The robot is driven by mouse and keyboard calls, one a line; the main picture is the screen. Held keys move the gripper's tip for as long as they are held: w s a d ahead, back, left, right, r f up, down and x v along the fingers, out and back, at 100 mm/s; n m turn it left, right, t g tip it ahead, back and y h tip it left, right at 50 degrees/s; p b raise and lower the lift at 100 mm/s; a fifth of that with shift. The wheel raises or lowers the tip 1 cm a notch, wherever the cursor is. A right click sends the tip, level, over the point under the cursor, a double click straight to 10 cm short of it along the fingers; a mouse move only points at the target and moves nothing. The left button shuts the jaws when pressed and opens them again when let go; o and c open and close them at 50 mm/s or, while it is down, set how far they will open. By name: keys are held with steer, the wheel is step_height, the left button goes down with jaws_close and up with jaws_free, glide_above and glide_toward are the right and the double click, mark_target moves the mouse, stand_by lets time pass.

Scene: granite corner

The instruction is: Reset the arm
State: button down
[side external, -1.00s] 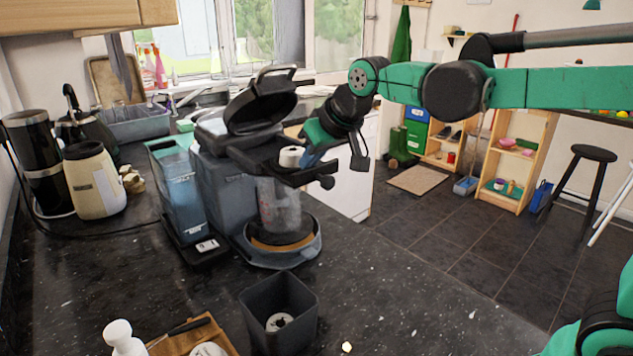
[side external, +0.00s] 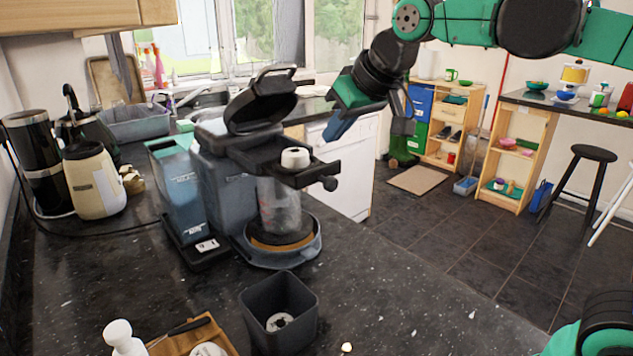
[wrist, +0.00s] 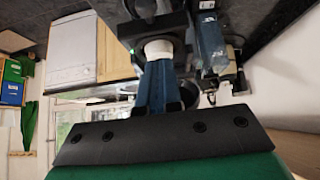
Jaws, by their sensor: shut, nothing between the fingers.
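My gripper (side external: 335,130) is in the side view, above and to the right of the coffee machine, in free air. Its blue fingers are together and hold nothing; they also show in the wrist view (wrist: 156,72). The coffee machine (side external: 217,185) stands on the counter with its black lid (side external: 262,103) raised. A white pod-like piece (side external: 295,158) sits in the machine's holder, apart from my fingers. In the wrist view the white piece (wrist: 158,49) appears just beyond the fingertips.
A dark square bin (side external: 262,318) with a white ring-shaped piece inside stands at the counter front. A kettle and a cream canister (side external: 94,182) stand at the left. The counter's right front is mostly clear.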

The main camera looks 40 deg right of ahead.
steer(key=s+d+f, duration=0.1)
steer(key=s+f, duration=0.7)
steer(key=f, duration=0.5)
steer(key=shift+s+f+g, duration=0.2)
steer(key=shift+f+g, duration=0.05)
steer(key=shift+g, duration=0.15)
